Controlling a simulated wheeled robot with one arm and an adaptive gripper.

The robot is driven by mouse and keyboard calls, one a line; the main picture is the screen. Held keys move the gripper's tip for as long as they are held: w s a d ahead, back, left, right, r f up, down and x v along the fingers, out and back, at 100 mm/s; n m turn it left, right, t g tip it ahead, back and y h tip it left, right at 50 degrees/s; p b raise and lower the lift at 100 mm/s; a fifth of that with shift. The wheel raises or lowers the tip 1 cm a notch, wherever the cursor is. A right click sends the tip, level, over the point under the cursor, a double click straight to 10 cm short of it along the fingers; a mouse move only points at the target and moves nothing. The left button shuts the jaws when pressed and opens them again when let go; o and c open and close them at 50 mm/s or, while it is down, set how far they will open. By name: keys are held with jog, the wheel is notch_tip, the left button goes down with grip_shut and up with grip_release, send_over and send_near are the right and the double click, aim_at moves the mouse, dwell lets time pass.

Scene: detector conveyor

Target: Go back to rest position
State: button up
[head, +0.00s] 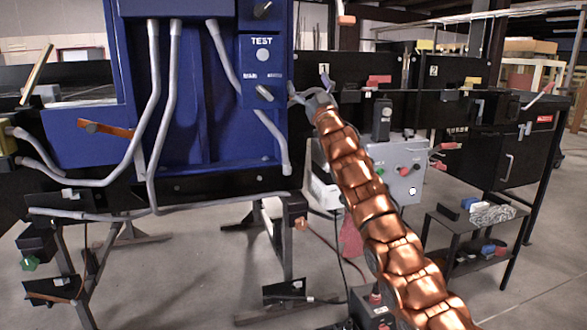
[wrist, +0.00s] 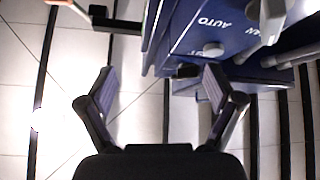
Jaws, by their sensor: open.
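My copper-coloured arm reaches up from the lower right in the head view. My gripper (head: 311,95) is small and partly hard to make out beside the right edge of the blue detector cabinet (head: 190,120). In the wrist view my gripper (wrist: 160,88) is open, its two dark fingers wide apart with nothing between them. A blue panel (wrist: 205,28) marked AUTO lies ahead and to the right, with a pale round button (wrist: 213,48) on it. In the head view the cabinet bears a TEST button (head: 263,55) and a switch (head: 264,92) below it.
Grey hoses (head: 153,100) run down the cabinet front. A grey control box (head: 398,172) with coloured knobs stands right of my arm. A low black table (head: 463,228) holds loose items at the right. Open floor (head: 190,270) shows among metal stands.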

jog(key=w+d+f+m+g+h, duration=0.1)
jog(key=w+f+g+h, duration=0.2)
jog(key=w+f+h, duration=0.4)
jog(key=d+f+m+g+h, duration=0.3)
jog(key=d+f+h, duration=0.2)
jog(key=d+f, duration=0.4)
jog(key=s+d+f+m+g+h, duration=0.1)
jog(key=s+d+f+m+g, duration=0.15)
jog(key=s+d+f, duration=0.4)
jog(key=s+d+f+m+g+h, duration=0.15)
jog(key=s+d+g, duration=0.25)
jog(key=s, duration=0.6)
jog(key=s+d+f+m+g+h, duration=0.1)
jog(key=s+d+f+g, duration=0.3)
jog(key=s, duration=0.4)
jog(key=s+a+f+g+y, duration=0.25)
jog(key=s+f, duration=0.35)
jog(key=s, duration=1)
jog(key=s+a+f+g+y, duration=0.1)
jog(key=s+a+f+g, duration=0.4)
jog(key=s, duration=1.1)
jog(key=s+a+f+g+y, duration=0.1)
jog(key=s+a+f+g, duration=0.35)
jog(key=s, duration=1.15)
notch_tip(320, 180, up, 19)
jog(key=d+t+p, duration=0.1)
jog(key=t+p, duration=0.2)
jog(key=p, duration=1.6)
jog(key=shift+s+d+n, duration=0.35)
jog(key=shift+d+n, duration=0.05)
